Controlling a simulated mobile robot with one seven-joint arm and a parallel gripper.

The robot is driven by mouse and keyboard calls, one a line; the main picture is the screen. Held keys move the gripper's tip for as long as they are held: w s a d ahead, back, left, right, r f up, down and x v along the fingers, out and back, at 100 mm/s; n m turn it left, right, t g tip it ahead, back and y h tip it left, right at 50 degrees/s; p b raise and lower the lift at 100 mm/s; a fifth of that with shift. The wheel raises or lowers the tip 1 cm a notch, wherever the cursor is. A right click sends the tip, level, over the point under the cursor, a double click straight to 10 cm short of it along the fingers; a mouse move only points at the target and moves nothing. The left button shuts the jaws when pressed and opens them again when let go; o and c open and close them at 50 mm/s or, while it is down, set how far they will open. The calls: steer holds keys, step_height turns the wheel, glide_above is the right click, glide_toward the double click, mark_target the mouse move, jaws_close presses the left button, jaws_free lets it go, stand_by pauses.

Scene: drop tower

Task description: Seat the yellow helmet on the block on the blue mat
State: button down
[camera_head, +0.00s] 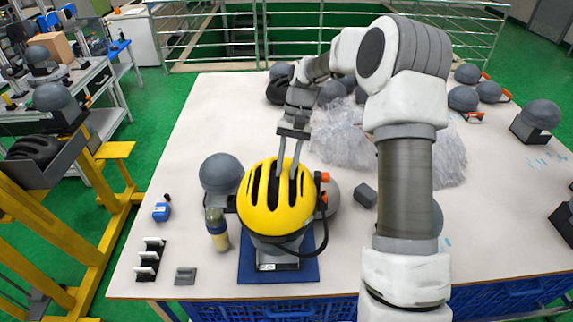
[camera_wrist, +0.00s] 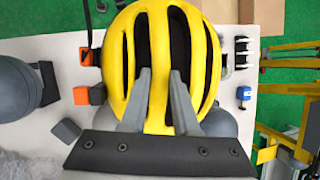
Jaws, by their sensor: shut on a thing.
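The yellow helmet (camera_head: 277,213) has dark vents and a dark strap hanging at its right. It is over a grey block with a dark base (camera_head: 280,264), which stands on the blue mat (camera_head: 249,270) near the table's front edge. The helmet hides most of the block, so I cannot tell if it is fully seated. My gripper (camera_head: 288,172) reaches down from above and is shut on a rib at the helmet's top. In the wrist view, the two fingers of my gripper (camera_wrist: 161,85) straddle the middle rib of the helmet (camera_wrist: 143,40).
A dark small block (camera_head: 366,195) lies to the right. Crumpled clear plastic (camera_head: 345,145) lies behind. The table's front left holds small black-and-white holders (camera_head: 150,258).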

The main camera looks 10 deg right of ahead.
step_height(320, 180, down, 11)
steer(key=b, duration=0.7)
steer(key=shift+f, duration=0.2)
steer(key=shift+a, duration=0.25)
steer(key=shift+f, duration=0.5)
stand_by(0.6)
steer(key=c, duration=0.6)
jaws_free()
steer(key=c, duration=0.3)
steer(key=shift+c, duration=0.2)
